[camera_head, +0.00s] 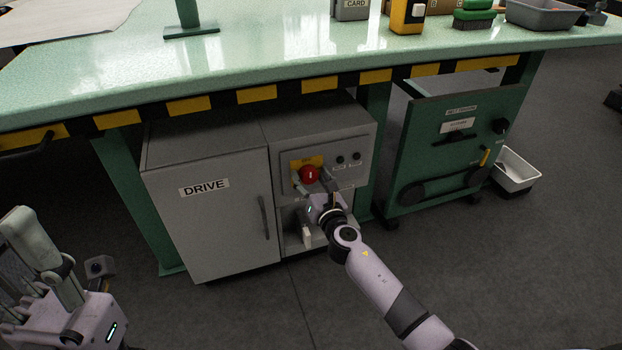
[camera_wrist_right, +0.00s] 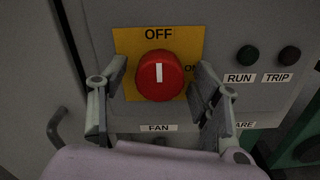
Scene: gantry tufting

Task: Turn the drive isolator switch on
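The drive isolator switch (camera_head: 310,174) is a round red knob on a yellow plate, on the grey drive cabinet (camera_head: 205,215) under the bench. In the right wrist view the knob (camera_wrist_right: 159,75) has a white mark pointing up to OFF; ON is to the right, partly hidden by a finger. My right gripper (camera_head: 313,185) is at the knob, and in the wrist view its open fingers (camera_wrist_right: 160,88) stand on either side with gaps. My left gripper (camera_head: 50,285) is at the lower left, away from the cabinet; its fingertips are not clear.
RUN (camera_wrist_right: 247,55) and TRIP (camera_wrist_right: 290,56) lamps, both dark, sit right of the knob. A FAN label (camera_wrist_right: 158,128) is below. The bench top (camera_head: 270,45) overhangs the cabinet. A green unit (camera_head: 450,150) and white bin (camera_head: 515,172) stand to the right.

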